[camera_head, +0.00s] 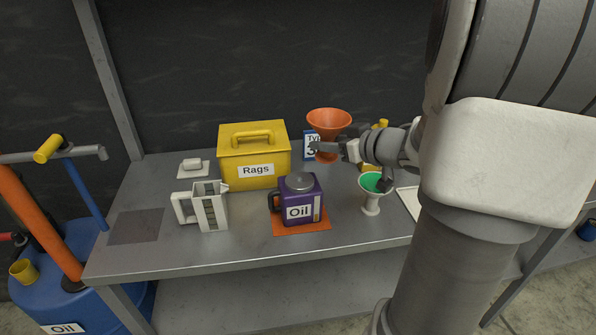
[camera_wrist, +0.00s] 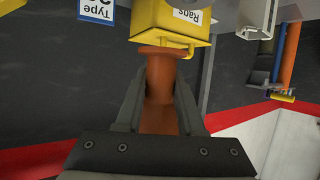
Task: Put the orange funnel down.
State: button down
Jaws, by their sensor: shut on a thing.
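The orange funnel (camera_head: 329,121) is held upright by its lower part in my gripper (camera_head: 328,149), above the back of the workbench. In the wrist view the orange funnel (camera_wrist: 160,95) lies between the two dark fingers of my gripper (camera_wrist: 158,100). The fingers are shut on it. Its spout end points toward the yellow Rags box in that view. In the head view the fingers cover part of the funnel's neck, and I cannot tell how far its tip is from the bench.
The metal workbench (camera_head: 150,258) holds a yellow Rags box (camera_head: 235,177), a purple Oil jug (camera_head: 310,190) on an orange mat (camera_head: 285,231), a white jug (camera_head: 207,212) and a white funnel with green inside (camera_head: 371,203). A dark square (camera_head: 136,226) at the left is bare.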

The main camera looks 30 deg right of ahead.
jog(key=b, duration=0.2)
send_over(299, 179)
notch_tip(299, 179, down, 4)
jog(key=shift+f+b, duration=0.7)
jog(key=shift+f, duration=1.15)
jog(key=shift+f, duration=0.2)
jog(key=c, duration=0.5)
grip_release()
